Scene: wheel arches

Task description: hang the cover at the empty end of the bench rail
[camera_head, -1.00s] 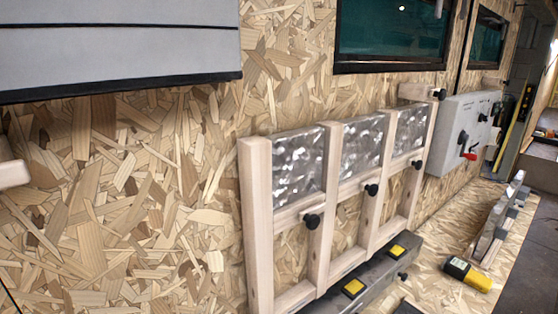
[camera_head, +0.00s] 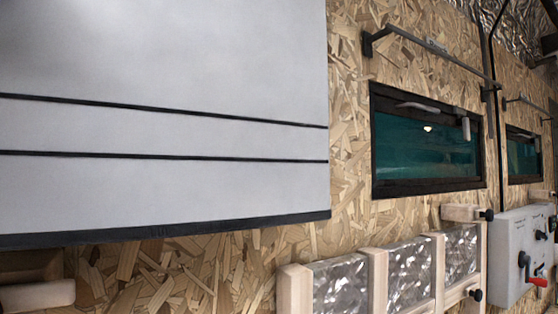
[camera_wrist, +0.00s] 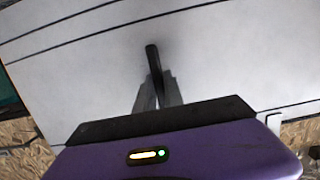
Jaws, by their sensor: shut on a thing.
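A large pale grey cover (camera_head: 170,190) with thin black stripes and a dark lower edge fills the upper left of the head view. Its top is out of frame. In the wrist view a pale striped cover face (camera_wrist: 220,60) fills most of the picture. My gripper (camera_wrist: 157,88) is shut on a dark upright tab or handle (camera_wrist: 152,60) in front of that face. My gripper is not seen in the head view. A dark metal rail (camera_head: 430,44) runs above the window at the right; I cannot tell whether it is the bench rail.
A wooden frame (camera_head: 376,280) with shiny foil panels stands against the chipboard wall (camera_head: 350,170). A dark-framed window (camera_head: 425,150) is above it. A grey box (camera_head: 512,250) with a red-handled lever is at the right. A pale wooden piece (camera_head: 38,296) shows at lower left.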

